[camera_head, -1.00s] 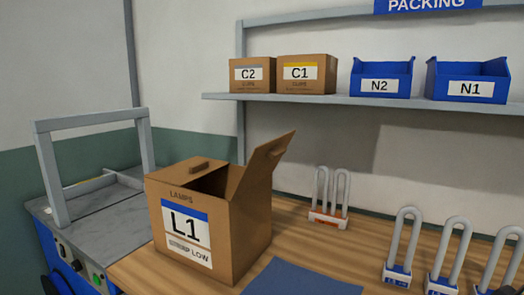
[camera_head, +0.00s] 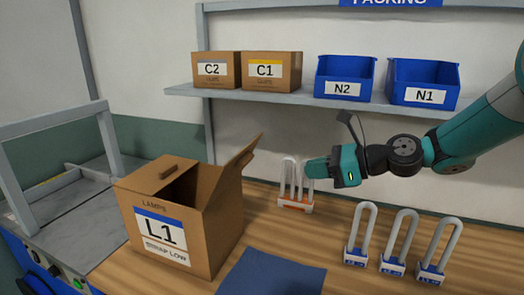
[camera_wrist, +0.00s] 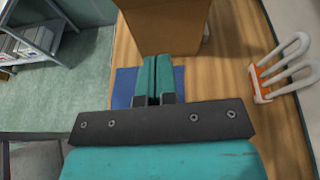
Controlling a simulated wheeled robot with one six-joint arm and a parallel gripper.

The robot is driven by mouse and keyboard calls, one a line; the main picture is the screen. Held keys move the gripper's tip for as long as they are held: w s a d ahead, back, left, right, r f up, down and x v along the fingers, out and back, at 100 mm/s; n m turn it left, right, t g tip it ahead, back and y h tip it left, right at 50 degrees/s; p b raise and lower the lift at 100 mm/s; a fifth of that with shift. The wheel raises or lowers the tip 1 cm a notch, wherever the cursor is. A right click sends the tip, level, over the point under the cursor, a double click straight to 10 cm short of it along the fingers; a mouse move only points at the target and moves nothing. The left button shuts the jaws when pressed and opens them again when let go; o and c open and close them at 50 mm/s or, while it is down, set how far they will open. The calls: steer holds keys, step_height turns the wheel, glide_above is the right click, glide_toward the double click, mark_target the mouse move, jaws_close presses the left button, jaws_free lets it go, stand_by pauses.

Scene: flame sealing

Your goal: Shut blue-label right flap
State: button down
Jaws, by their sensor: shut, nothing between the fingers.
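The cardboard box labelled L1 (camera_head: 162,235) with a blue-striped label stands on the wooden table. Its right flap (camera_head: 236,166) is raised and tilts outward to the right. The left flap (camera_head: 160,174) lies folded over the left part of the top, and the opening between them is dark. My gripper (camera_head: 309,169) is shut and empty, to the right of the raised flap and apart from it. In the wrist view my gripper (camera_wrist: 158,60) shows its teal fingers together, with the box side (camera_wrist: 165,28) beyond them.
A blue mat (camera_head: 270,275) lies in front of the box. An orange-based lamp (camera_head: 295,203) stands behind my gripper, and several blue-based lamps (camera_head: 396,262) stand at the right. A shelf (camera_head: 290,107) above holds cartons and blue bins. A grey frame (camera_head: 50,125) is at the left.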

steer(key=p, duration=0.3)
glide_toward(249, 160)
step_height(249, 160, down, 5)
steer(key=a, duration=0.2)
steer(key=shift+m, duration=0.5)
steer(key=shift+w+a+r+p, duration=0.25)
steer(key=shift+w+a+p, duration=0.15)
steer(key=shift+a, duration=0.3)
steer(key=shift+w+a+r+p, duration=0.25)
steer(key=shift+a+p, duration=0.2)
steer(key=shift+a, duration=0.25)
steer(key=shift+w+a+r+p, duration=0.2)
steer(key=shift+w+a+p, duration=0.25)
steer(key=shift+a, duration=0.25)
steer(key=shift+r, duration=0.15)
steer(key=shift+w+a+r+p, duration=0.15)
steer(key=shift+a+r+p, duration=0.1)
steer(key=shift+p, duration=0.15)
steer(key=shift+a+r, duration=0.1)
